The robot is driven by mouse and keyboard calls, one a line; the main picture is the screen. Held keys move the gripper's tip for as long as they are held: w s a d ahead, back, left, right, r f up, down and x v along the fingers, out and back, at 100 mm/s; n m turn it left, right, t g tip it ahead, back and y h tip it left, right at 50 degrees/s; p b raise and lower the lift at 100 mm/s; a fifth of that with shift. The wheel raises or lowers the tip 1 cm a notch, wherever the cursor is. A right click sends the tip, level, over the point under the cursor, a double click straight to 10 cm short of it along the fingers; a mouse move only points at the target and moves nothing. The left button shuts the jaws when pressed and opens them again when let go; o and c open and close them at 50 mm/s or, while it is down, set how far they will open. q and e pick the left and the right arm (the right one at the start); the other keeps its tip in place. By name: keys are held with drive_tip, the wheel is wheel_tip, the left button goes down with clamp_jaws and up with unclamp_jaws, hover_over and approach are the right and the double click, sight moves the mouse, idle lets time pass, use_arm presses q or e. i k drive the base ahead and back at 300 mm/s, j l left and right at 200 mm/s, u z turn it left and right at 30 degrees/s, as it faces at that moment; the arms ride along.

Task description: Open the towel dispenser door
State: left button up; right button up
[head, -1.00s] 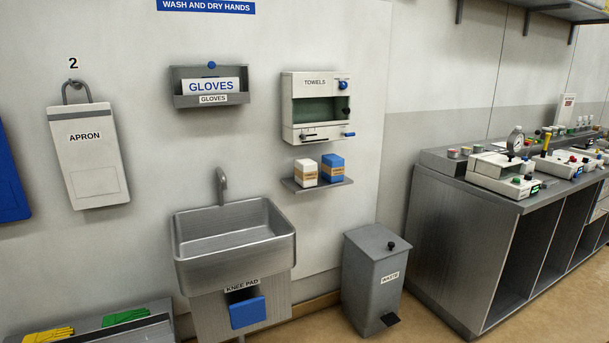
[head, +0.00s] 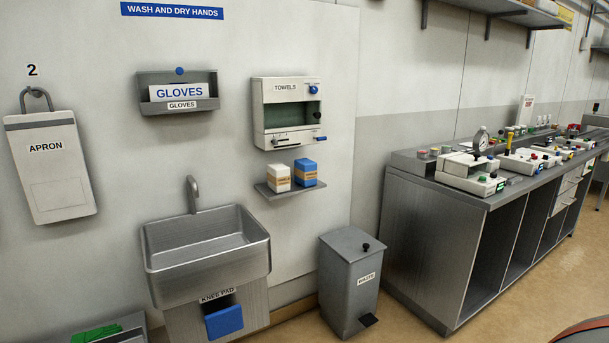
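The towel dispenser (head: 287,112) is a cream box labelled TOWELS, fixed to the wall right of the gloves holder in the head view. Its front has a dark green window (head: 290,115), a blue knob (head: 313,90) at the upper right and a small black knob (head: 316,115) at the right edge. A slider (head: 284,138) and a blue-tipped lever (head: 319,138) sit along its lower edge. The door looks closed. Neither of my grippers is in view.
Below the dispenser is a small shelf (head: 290,188) with a white and a blue box. A steel sink (head: 206,252) stands lower left and a grey waste bin (head: 350,283) lower right. A long workbench (head: 440,245) with instruments runs along the right. Floor shows between bin and bench.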

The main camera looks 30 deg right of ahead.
sight(274, 90)
drive_tip(key=l+z, duration=0.1)
drive_tip(key=z, duration=0.55)
drive_tip(key=i+l+z, duration=0.25)
drive_tip(key=i+z, duration=0.65)
drive_tip(key=i, duration=0.2)
